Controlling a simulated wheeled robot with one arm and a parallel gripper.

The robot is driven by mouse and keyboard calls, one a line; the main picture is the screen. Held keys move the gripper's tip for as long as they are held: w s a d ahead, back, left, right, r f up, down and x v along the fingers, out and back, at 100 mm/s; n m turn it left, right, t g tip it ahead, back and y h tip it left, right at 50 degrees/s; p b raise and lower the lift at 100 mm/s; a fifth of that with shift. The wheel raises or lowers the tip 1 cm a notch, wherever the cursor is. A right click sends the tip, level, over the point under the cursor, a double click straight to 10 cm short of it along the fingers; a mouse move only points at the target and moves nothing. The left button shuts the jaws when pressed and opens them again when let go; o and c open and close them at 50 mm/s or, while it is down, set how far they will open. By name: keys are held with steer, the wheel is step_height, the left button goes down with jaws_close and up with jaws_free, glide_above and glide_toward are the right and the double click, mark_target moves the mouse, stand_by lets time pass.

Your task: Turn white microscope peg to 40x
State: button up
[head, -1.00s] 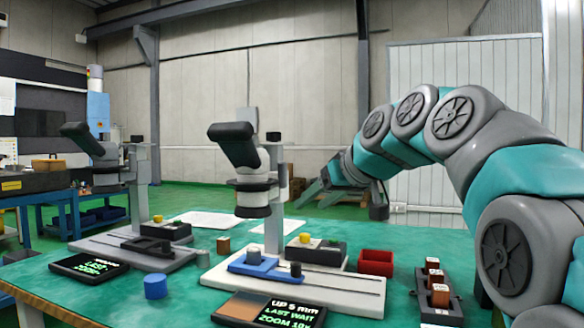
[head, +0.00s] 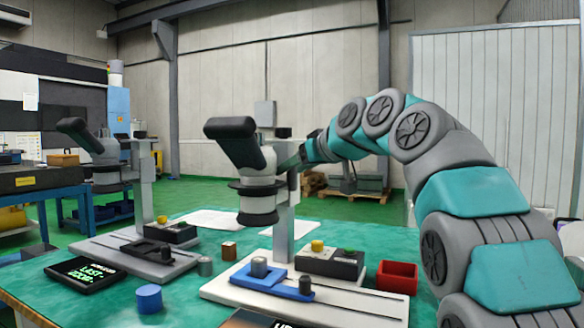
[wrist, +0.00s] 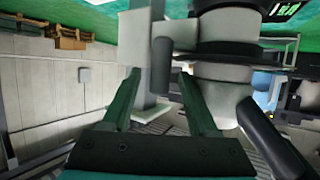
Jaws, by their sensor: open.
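The white microscope stands mid-table in the head view, with its pale base (head: 225,288), light column (head: 293,225) and black eyepiece tube (head: 235,140). In the wrist view its body (wrist: 225,95) fills the upper right. A short dark grey peg (wrist: 161,65) shows there between the fingertips of my gripper (wrist: 160,82). The fingers are open, one on each side of it; I cannot tell whether they touch it. In the head view my arm reaches in from the right, and its end is at the microscope's column, partly hidden. The zoom reading cannot be read now.

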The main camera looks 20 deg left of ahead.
steer(key=shift+w+a+f, duration=0.2)
steer(key=shift+w+a, duration=0.1)
steer(key=shift+a, duration=0.15)
jaws_close()
stand_by(1.1)
